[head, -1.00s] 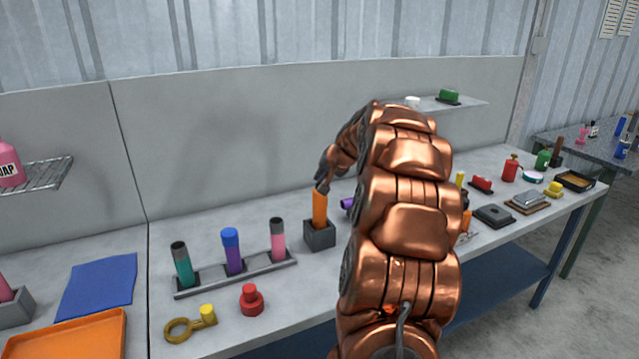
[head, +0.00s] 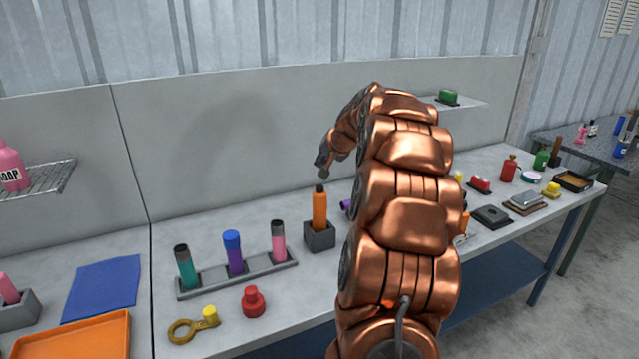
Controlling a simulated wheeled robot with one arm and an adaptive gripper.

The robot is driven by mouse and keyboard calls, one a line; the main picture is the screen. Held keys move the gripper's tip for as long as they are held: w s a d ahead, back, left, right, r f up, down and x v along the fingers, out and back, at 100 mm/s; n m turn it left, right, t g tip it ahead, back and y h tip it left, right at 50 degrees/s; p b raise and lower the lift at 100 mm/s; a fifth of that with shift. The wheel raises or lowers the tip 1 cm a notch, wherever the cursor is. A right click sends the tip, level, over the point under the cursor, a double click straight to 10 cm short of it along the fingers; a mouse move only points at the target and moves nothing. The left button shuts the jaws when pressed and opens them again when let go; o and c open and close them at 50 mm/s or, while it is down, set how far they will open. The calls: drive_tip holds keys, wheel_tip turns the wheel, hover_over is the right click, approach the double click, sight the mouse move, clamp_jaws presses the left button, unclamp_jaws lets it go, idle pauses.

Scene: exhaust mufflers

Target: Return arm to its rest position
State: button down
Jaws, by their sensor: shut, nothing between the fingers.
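My arm (head: 408,200) is copper-coloured and rises in the middle of the head view, bending left at the top. My gripper (head: 322,172) hangs at the arm's far end, shut and empty. It is just above an orange cylinder (head: 320,210) with a dark top, with a small gap between them. The orange cylinder stands upright in a grey square block (head: 319,237) on the workbench. My arm hides part of the bench behind it.
A grey rack (head: 238,275) holds teal, purple and pink cylinders. A red knob (head: 253,301) and a yellow ring piece (head: 190,327) lie in front. An orange tray (head: 68,347) and blue mat (head: 103,287) are at left. A wall shelf (head: 470,104) is behind my arm.

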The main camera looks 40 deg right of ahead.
drive_tip(key=shift+r, duration=0.3)
drive_tip(key=s+a+f+n+g+y, duration=0.1)
drive_tip(key=s+a+n, duration=0.15)
drive_tip(key=a, duration=0.75)
drive_tip(key=s+a+f+n+g+y, duration=0.2)
drive_tip(key=s+a, duration=0.1)
drive_tip(key=a, duration=0.8)
drive_tip(key=s+a+f+n+g+y, duration=0.1)
drive_tip(key=s+a+n, duration=0.1)
drive_tip(key=a, duration=0.8)
drive_tip(key=s+a+f+n+g, duration=0.2)
drive_tip(key=s+a+f+g, duration=0.15)
drive_tip(key=s+a, duration=0.8)
drive_tip(key=s+f+n+g+h, duration=0.1)
drive_tip(key=s+f, duration=0.1)
drive_tip(key=s, duration=0.7)
drive_tip(key=s+a+f+n+g, duration=0.1)
drive_tip(key=s+f+n+g, duration=0.1)
drive_tip(key=s, duration=0.8)
drive_tip(key=shift+a+f+h, duration=0.25)
drive_tip(key=shift+f+h, duration=0.1)
drive_tip(key=shift+h, duration=0.05)
